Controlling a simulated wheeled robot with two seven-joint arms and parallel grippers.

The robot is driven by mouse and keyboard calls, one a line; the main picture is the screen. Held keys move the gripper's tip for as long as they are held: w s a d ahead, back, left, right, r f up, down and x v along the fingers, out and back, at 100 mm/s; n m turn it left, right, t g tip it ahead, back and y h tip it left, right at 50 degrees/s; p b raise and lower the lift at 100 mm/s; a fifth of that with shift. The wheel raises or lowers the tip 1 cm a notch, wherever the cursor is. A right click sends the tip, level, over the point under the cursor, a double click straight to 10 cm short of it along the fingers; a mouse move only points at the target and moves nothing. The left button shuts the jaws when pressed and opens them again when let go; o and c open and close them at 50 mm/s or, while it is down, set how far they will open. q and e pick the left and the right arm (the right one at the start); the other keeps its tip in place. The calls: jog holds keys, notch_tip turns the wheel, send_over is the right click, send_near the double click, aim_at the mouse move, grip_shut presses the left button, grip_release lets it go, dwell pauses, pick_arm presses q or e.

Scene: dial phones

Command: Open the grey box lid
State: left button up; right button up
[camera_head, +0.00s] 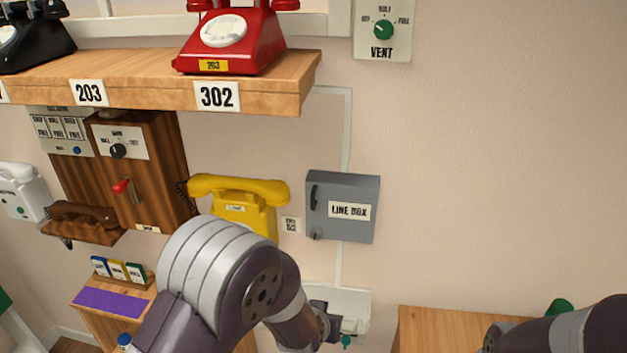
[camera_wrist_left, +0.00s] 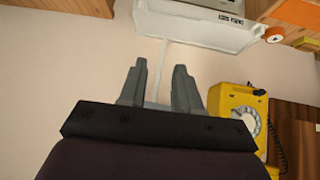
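The grey box (camera_head: 342,207) is on the wall, its front lid shut. The lid carries a "LINE BOX" label and a dark handle (camera_head: 314,196) near its left edge. My left gripper (camera_head: 328,322) is below the box in the head view, apart from it and partly hidden by my own arm. In the left wrist view my left gripper (camera_wrist_left: 160,88) is open and empty, its two fingers well apart. I cannot make out the grey box in that view. My right arm shows at the lower right of the head view, with its fingertips out of sight.
A yellow phone (camera_head: 240,203) hangs just left of the box; it also shows in the left wrist view (camera_wrist_left: 238,105). A white unit (camera_head: 345,300) is below the box. A wooden shelf (camera_head: 150,85) with phones is above left. The wall right of the box is bare.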

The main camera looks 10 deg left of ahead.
pick_arm(q)
jog(key=w+r+n+t+y, duration=0.2)
jog(key=w+r+t, duration=0.4)
jog(key=w+r, duration=0.15)
jog(key=n+t+y, duration=0.1)
jog(key=t+y, duration=0.2)
jog(key=t, duration=0.1)
send_near(313, 204)
jog(key=p+x, duration=0.5)
jog(key=x, duration=0.5)
jog(key=shift+w+p, duration=0.25)
jog(key=shift+p, duration=0.05)
pick_arm(e)
notch_tip(313, 204, up, 7)
pick_arm(q)
grip_shut()
